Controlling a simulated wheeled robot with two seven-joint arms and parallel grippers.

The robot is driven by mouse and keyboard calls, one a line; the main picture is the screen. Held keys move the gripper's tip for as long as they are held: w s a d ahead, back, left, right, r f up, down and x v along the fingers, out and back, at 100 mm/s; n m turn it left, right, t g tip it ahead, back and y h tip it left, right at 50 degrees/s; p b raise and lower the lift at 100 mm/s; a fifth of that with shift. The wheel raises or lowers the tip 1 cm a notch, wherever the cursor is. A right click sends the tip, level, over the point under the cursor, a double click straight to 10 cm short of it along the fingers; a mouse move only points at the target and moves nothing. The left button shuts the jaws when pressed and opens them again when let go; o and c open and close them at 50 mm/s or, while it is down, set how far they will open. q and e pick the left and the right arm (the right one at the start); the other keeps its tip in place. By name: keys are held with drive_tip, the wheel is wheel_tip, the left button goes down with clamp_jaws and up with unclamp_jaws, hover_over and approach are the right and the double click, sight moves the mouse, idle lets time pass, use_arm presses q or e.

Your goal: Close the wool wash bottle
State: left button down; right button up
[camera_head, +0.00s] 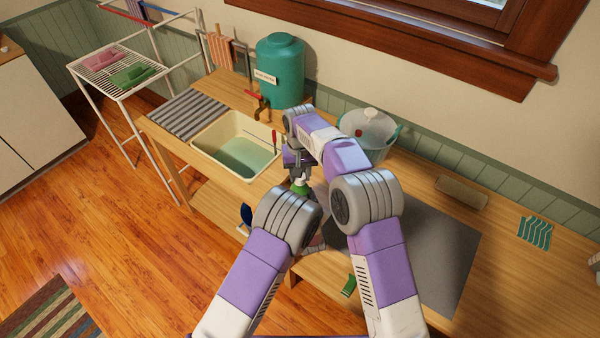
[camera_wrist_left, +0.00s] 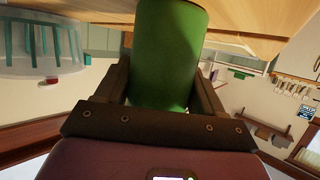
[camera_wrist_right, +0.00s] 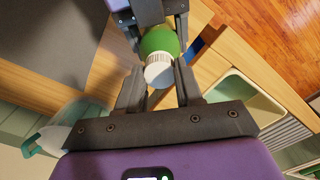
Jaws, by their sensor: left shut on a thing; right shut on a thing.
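The green wool wash bottle (camera_wrist_left: 168,50) stands between the fingers of my left gripper (camera_wrist_left: 163,88), which is shut on its body. In the right wrist view the green bottle (camera_wrist_right: 160,40) shows with a white cap (camera_wrist_right: 159,72) at its top, in line with it. My right gripper (camera_wrist_right: 160,86) is shut on that cap. In the head view my right gripper (camera_head: 297,174) comes down from above onto the bottle's top (camera_head: 300,188). My left gripper and the lower bottle are mostly hidden there behind my left arm. Whether the cap is seated or threaded cannot be seen.
A basin (camera_head: 242,147) of greenish water is set in the bench to the left. A teal tank (camera_head: 280,70) and a lidded tub (camera_head: 368,135) stand behind. A drying rack (camera_head: 120,73) stands far left.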

drive_tip(key=m, duration=0.4)
drive_tip(key=o, duration=1.1)
drive_tip(key=shift+r, duration=2.3)
drive_tip(key=shift+c, duration=0.4)
